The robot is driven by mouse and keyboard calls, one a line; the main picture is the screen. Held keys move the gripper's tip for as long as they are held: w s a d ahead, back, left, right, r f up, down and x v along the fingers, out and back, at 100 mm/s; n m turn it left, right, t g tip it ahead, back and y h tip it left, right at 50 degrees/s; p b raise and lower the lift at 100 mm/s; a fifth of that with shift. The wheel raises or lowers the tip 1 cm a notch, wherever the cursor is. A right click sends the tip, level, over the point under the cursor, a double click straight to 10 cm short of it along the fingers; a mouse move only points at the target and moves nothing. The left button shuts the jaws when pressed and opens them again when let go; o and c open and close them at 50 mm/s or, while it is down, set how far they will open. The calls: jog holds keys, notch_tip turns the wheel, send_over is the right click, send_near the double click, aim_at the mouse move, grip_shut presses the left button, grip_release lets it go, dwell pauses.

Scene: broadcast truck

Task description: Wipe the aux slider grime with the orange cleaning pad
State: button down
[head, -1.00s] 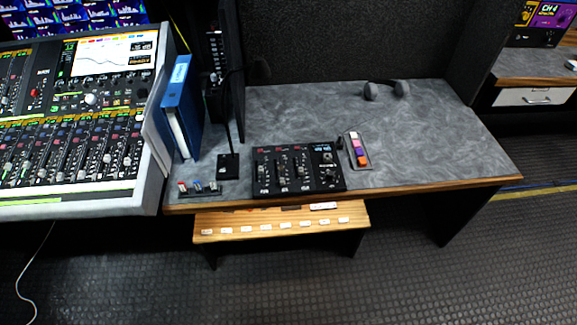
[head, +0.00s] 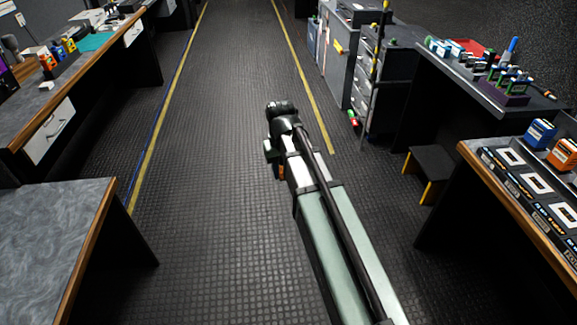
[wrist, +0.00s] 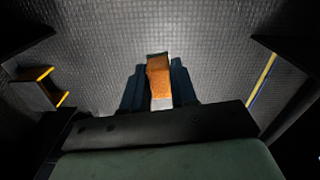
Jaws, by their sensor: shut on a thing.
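My gripper (wrist: 159,72) is shut on the orange cleaning pad (wrist: 159,84) in the wrist view. The pad is a small block, orange over most of its length with a pale end towards the wrist, and a dark finger lies on each side of it. In the head view my gripper (head: 274,152) hangs over the floor aisle, mostly hidden by my wrist. A sliver of the orange pad (head: 282,173) shows below it. The aux slider and its grime are in neither view now.
A grey desk corner (head: 50,240) is at lower left, with a long desk (head: 85,95) beyond it. At right are a drawer cabinet (head: 380,85), a low stool (head: 432,172) and a bench with battery packs (head: 541,132). The ribbed aisle floor (head: 215,130) is clear.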

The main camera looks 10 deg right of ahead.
jog(key=s+a+f+n, duration=0.1)
jog(key=s+a+n, duration=0.35)
jog(key=a, duration=0.85)
jog(key=s+a+n, duration=0.1)
jog(key=s+a, duration=0.7)
jog(key=a, duration=0.5)
jog(key=s+a+f+n, duration=0.1)
jog(key=s+a+n, duration=0.2)
jog(key=s+a, duration=0.7)
jog(key=s+a+f+n, duration=0.1)
jog(key=s+a+n, duration=0.2)
jog(key=s+a, duration=0.9)
jog(key=s+a+n, duration=0.2)
jog(key=s+a, duration=0.6)
jog(key=s, duration=0.8)
jog(key=s+a+f+n, duration=0.1)
jog(key=s+a+n, duration=0.2)
jog(key=s+a, duration=1.25)
jog(key=a, duration=0.3)
jog(key=shift+s+f, duration=0.1)
jog(key=shift+f, duration=3.7)
jog(key=shift+a+f, duration=0.5)
jog(key=shift+a, duration=1.7)
jog(key=d, duration=0.4)
jog(key=shift+d, duration=0.2)
notch_tip(320, 180, up, 8)
